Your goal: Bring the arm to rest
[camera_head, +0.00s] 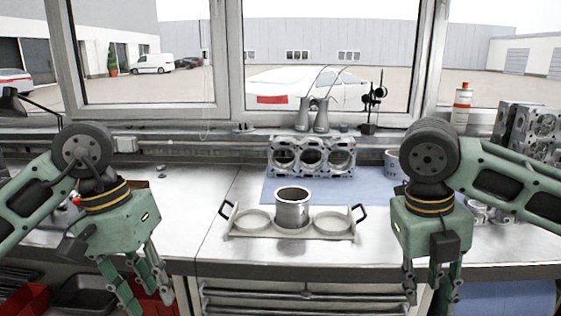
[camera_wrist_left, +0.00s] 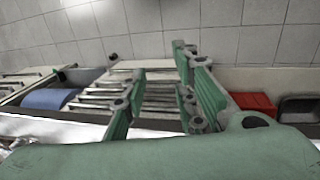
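My left gripper (camera_head: 152,305) hangs in front of the workbench's front edge at the left, fingers pointing down. It is open and empty; its spread green fingers also show in the left wrist view (camera_wrist_left: 160,64). My right gripper (camera_head: 431,298) hangs in front of the bench edge at the right, fingers down, apart and with nothing between them. A white tray (camera_head: 268,235) with two dark handles lies on the bench between the arms. A metal cylinder sleeve (camera_head: 292,209) stands upright in its middle, with an empty-looking ring place on each side. Neither gripper touches the tray.
An engine block with three bores (camera_head: 312,157) stands on a blue mat (camera_head: 374,190) behind the tray. More metal engine parts (camera_head: 527,132) and a bottle (camera_head: 461,108) are at the right. Drawers (camera_head: 300,298) and red bins (camera_head: 22,303) are below the bench.

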